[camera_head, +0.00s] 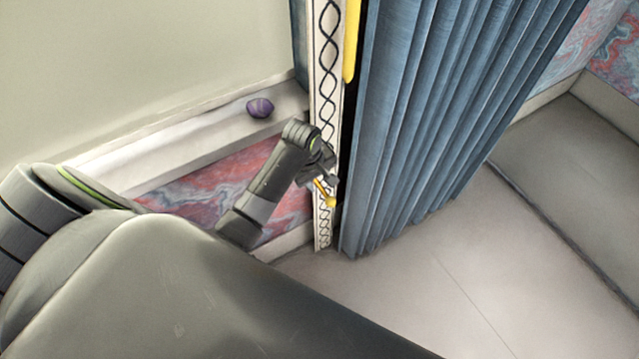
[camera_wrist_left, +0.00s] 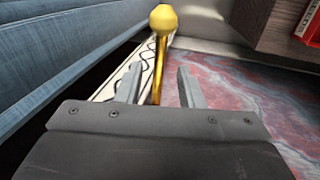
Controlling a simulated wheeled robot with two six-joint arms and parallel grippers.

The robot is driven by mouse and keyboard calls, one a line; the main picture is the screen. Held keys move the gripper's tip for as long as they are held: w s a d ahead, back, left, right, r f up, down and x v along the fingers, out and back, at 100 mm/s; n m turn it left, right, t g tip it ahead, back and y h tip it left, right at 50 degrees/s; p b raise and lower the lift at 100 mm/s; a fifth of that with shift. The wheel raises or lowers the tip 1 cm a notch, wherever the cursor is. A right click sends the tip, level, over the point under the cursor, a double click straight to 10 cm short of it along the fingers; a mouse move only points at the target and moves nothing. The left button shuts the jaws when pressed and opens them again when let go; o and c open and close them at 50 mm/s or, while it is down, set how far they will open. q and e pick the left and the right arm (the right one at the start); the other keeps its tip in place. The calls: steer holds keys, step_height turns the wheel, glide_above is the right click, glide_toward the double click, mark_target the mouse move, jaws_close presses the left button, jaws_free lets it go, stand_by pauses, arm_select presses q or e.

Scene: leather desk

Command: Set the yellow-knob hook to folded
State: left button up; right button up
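The yellow-knob hook shows a round yellow knob (camera_wrist_left: 163,19) on a thin golden stem (camera_wrist_left: 158,68) in the left wrist view. It stands against a white post with a dark wavy pattern. In the head view the yellow knob (camera_head: 331,202) is low on that post, just below my left gripper (camera_head: 327,181). In the left wrist view my left gripper (camera_wrist_left: 160,86) is open, and the stem appears between its two fingers, nearer the left one. The knob is beyond the fingertips. Contact cannot be told, and the stem's base is hidden. My right gripper is not in view.
A blue pleated curtain (camera_head: 430,110) hangs right of the patterned post (camera_head: 326,60). A yellow strip (camera_head: 351,40) runs along the upper post. A purple lump (camera_head: 260,107) lies on the pale ledge at left. The floor (camera_head: 450,270) is clear. A wooden shelf (camera_wrist_left: 270,25) holds a red item.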

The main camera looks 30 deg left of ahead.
arm_select(q)
steer(key=shift+w+f, duration=0.25)
steer(key=shift+f, duration=0.9)
jaws_close()
